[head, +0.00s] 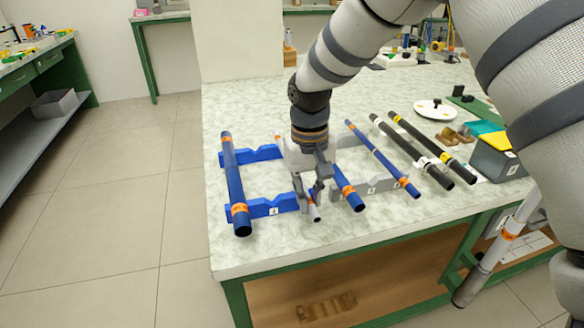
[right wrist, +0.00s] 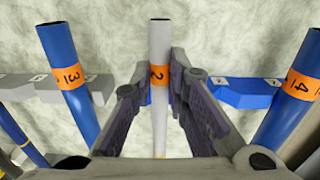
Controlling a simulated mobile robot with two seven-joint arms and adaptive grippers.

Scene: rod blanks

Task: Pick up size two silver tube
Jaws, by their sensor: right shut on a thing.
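The silver tube (right wrist: 158,55) has an orange label marked 2 and stands between the fingers of my right gripper (right wrist: 162,95) in the right wrist view. In the head view its near end (head: 314,213) shows below my right gripper (head: 311,188), between the blue and grey notched holders; the gripper hides most of the rest. My right gripper is shut on the tube, with one finger pad along each side. Whether the tube is clear of the holders cannot be told. My left gripper does not show.
Blue tubes lie on both sides: one on the blue holder (head: 265,208), left (head: 234,180), and one close right (head: 347,187). A thinner blue tube (head: 382,158) and black tubes (head: 411,150) lie farther right. Another pale tube with an orange label (head: 511,228) slants at lower right.

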